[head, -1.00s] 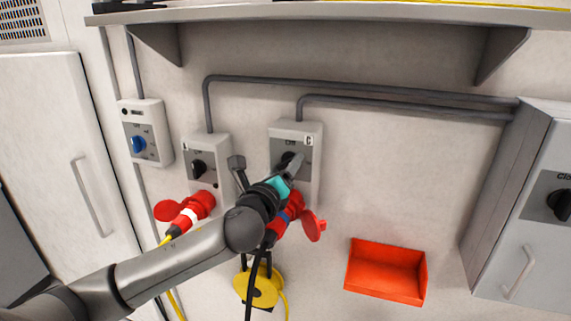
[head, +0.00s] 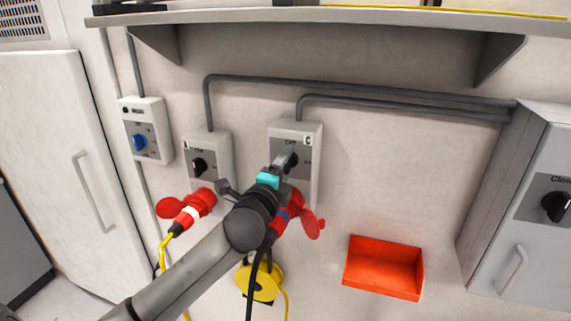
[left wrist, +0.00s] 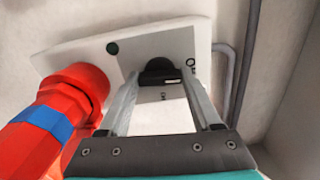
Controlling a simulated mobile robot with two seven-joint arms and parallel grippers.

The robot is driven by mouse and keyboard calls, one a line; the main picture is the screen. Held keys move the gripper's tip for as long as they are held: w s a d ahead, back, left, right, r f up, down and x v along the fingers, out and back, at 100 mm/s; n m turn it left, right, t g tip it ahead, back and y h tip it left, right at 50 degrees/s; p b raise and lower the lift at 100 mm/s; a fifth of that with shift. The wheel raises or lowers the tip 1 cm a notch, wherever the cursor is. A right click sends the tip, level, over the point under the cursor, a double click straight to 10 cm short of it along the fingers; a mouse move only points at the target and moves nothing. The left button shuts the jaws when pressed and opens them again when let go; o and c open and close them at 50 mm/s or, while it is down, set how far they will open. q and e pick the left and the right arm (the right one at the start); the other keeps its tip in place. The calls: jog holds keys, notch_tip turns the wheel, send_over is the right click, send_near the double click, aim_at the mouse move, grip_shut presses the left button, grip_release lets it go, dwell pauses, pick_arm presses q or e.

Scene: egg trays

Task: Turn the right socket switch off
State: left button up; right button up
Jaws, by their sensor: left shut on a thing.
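The right socket (head: 311,133) is a grey box on the wall with a dark switch panel, a red plug and a red flap below. Its black switch knob shows in the left wrist view (left wrist: 158,68). My left gripper (head: 287,160) is shut on this knob, with one finger on each side of it. In the head view the gripper hides most of the knob, so I cannot tell its exact setting there. My right gripper is not in view.
The left socket (head: 222,150) has its own black knob and a red plug. A blue-knob box (head: 155,108) is further left. A red bin (head: 384,268) and a grey cabinet (head: 495,215) are to the right. A shelf (head: 330,15) runs above.

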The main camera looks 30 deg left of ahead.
pick_arm(q)
jog(key=shift+n, duration=0.6)
jog(key=o, duration=1.4)
jog(key=b+v, duration=0.2)
jog(key=v, duration=0.9)
jog(key=shift+s+d+f, duration=0.1)
jog(key=shift+s+d, duration=0.1)
jog(key=shift+s, duration=0.2)
jog(key=shift+p+v, duration=0.85)
jog(key=shift+v, duration=0.8)
